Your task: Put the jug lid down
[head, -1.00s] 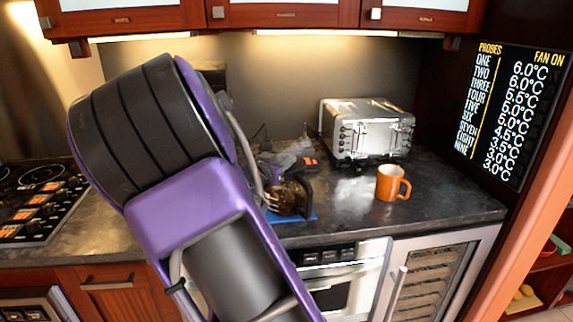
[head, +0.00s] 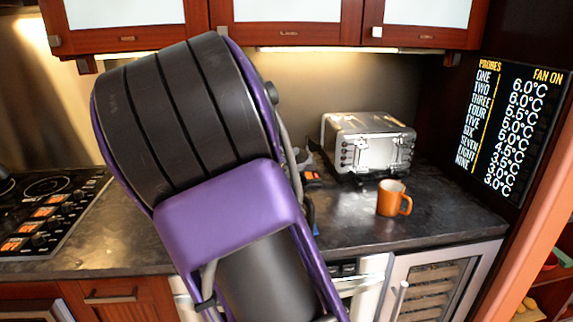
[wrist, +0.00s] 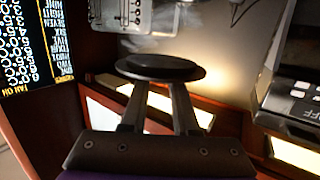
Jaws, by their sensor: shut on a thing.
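The jug lid (wrist: 160,68) is a dark, flat round disc in the wrist view. My gripper (wrist: 160,85) is shut on it, with the lid at the fingertips. The lid seems clear of any surface, with the wall and cabinets behind it. In the head view my purple and black arm hides the gripper and the lid. The jug is also hidden there; only a sliver of the blue mat (head: 314,222) shows beside the arm.
A silver toaster (head: 368,145) stands at the back of the dark counter (head: 440,215). An orange mug (head: 391,198) stands in front of it. Counter around the mug is clear. A stove (head: 45,215) is at left. Wall cabinets (head: 290,22) hang above.

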